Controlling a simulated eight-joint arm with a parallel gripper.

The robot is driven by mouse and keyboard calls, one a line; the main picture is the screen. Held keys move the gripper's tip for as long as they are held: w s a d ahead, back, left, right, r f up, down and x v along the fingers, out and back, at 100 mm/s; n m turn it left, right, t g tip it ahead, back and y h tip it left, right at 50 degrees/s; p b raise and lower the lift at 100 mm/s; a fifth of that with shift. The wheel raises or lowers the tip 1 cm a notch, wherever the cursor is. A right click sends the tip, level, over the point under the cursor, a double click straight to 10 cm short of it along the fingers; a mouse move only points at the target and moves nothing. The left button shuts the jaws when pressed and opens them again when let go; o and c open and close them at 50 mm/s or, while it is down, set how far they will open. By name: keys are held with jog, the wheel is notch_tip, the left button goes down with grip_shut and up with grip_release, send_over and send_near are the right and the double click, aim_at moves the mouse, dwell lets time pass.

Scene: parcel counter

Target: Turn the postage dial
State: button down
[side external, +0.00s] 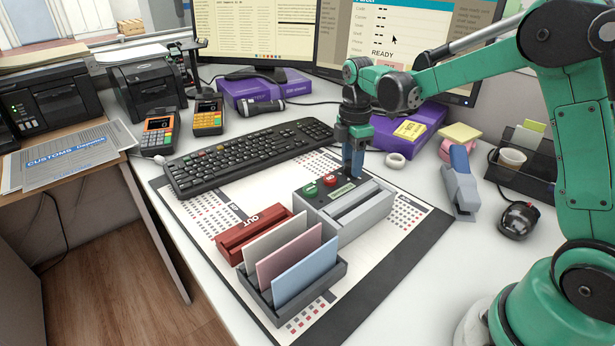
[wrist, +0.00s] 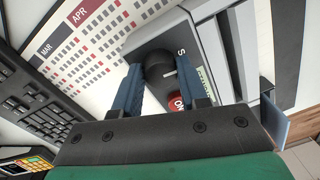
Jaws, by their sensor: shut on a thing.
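The postage machine (side external: 372,222) is a grey box with a slot on top, on the desk mat. It has a green button (side external: 311,189), a red button (side external: 330,179) and a small display (side external: 342,190). The postage dial (wrist: 158,64) is a round black knob with a white pointer line, on the machine's dark panel in the wrist view. My gripper (side external: 353,172) points down at the panel's far corner. In the wrist view its two blue fingers stand on either side of the dial, shut on it. In the side view the fingers mostly hide the dial.
A keyboard (side external: 247,158) lies behind the machine. A red stamp box (side external: 251,234) and a rack of envelopes (side external: 308,293) stand in front-left of it. The mat's front-right part is clear.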

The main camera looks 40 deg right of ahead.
jog(key=shift+n, duration=0.9)
jog(key=shift+c, duration=2.3)
grip_release()
jog(key=shift+w+r, duration=0.15)
jog(key=shift+r, duration=2.65)
